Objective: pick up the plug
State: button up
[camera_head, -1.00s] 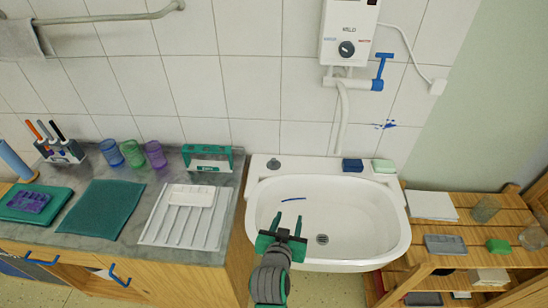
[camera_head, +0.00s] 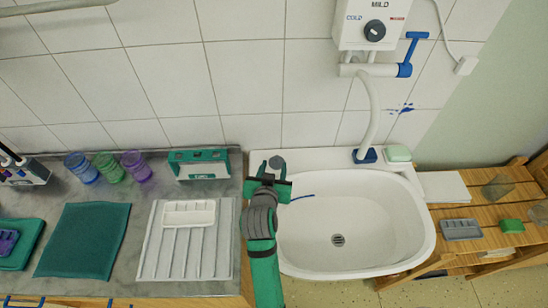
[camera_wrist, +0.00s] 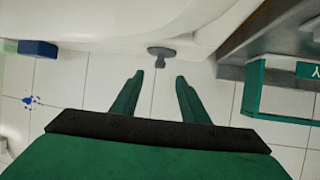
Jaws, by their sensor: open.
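The plug is a small dark grey piece (camera_head: 277,162) on the back left rim of the white sink (camera_head: 420,240). In the wrist view the plug (camera_wrist: 161,53) shows a round disc with a short knob, just beyond the fingertips and roughly centred between them. My gripper (camera_head: 270,174) is over the left side of the sink rim, close to the plug. In the wrist view both green fingers of my gripper (camera_wrist: 159,78) are apart with nothing between them. In the head view my gripper comes right up to the plug's lower edge.
A green and white holder (camera_head: 199,164) stands on the counter left of the plug. A blue block (camera_head: 366,157) and a green-topped soap (camera_head: 398,153) sit on the back rim to the right. The tiled wall (camera_head: 243,75) rises close behind.

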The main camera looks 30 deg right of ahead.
aim_at(277, 159)
jog(key=x, duration=0.3)
jog(key=shift+w+d+f, duration=0.1)
jog(key=shift+w+f, duration=0.05)
jog(key=shift+w, duration=0.15)
jog(key=shift+f+x, duration=0.25)
jog(key=shift+x, duration=2)
jog(key=shift+s, duration=0.2)
jog(key=shift+d+f, duration=0.1)
grip_shut()
